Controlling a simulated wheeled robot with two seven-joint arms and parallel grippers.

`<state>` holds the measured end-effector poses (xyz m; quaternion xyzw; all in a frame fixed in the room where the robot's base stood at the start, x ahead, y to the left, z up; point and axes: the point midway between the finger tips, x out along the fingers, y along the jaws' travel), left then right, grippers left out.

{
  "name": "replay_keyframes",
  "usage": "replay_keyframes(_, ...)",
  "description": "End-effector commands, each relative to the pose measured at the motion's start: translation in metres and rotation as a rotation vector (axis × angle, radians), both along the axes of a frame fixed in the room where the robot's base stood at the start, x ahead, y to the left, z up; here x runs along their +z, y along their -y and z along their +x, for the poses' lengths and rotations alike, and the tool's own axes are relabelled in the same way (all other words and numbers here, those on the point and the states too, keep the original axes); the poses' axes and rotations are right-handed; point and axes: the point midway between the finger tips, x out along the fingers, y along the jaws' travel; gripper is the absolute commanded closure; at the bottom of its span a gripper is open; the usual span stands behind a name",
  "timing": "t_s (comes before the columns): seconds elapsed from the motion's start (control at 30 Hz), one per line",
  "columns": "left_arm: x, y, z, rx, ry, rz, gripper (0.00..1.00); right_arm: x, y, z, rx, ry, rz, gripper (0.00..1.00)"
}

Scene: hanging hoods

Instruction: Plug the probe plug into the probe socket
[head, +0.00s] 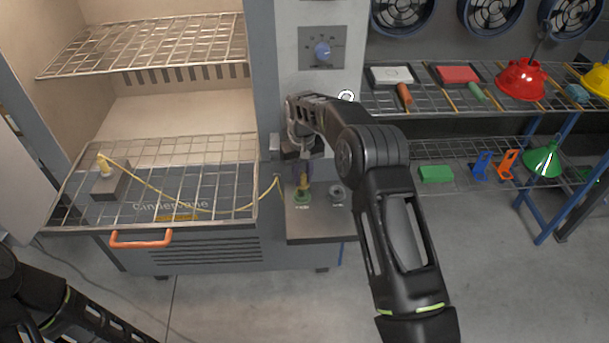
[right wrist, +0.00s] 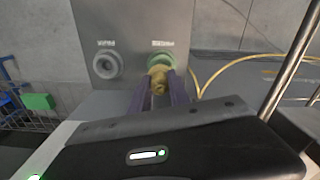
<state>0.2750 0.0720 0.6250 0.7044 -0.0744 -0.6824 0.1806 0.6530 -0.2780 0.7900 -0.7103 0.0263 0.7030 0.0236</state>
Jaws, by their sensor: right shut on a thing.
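My right gripper (head: 303,168) is shut on the yellow probe plug (head: 303,184) at the panel below the dial. In the right wrist view the fingers (right wrist: 160,92) stand on either side of the plug (right wrist: 159,79). The plug is lined up with the green-ringed socket (head: 302,198), whose rim shows behind it in the right wrist view (right wrist: 165,61). Plug and socket overlap; I cannot tell how deep the plug sits. A second, grey socket (head: 337,193) is empty beside it and also shows in the right wrist view (right wrist: 106,65). My left gripper is out of view.
A yellow cable (head: 235,210) runs from the plug to a probe on a grey block (head: 109,186) on the open oven's rack. An orange handle (head: 140,240) is in front. Shelves at right hold a red hood (head: 525,80) and a green hood (head: 543,160).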

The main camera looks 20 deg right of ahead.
Motion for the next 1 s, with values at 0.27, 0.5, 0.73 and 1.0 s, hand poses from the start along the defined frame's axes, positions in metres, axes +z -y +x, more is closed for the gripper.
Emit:
replay_keyframes(0.27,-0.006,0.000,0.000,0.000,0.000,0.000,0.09,-0.014,-0.018,-0.002,0.022,-0.011,0.019,1.00)
replay_keyframes(0.5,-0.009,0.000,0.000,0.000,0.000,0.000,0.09,-0.018,-0.018,-0.002,0.022,-0.011,0.019,1.00)
replay_keyframes(0.73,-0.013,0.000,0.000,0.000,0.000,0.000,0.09,-0.023,-0.018,-0.002,0.021,-0.011,0.019,1.00)
replay_keyframes(1.0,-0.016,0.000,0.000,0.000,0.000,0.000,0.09,-0.028,-0.018,-0.002,0.021,-0.011,0.019,1.00)
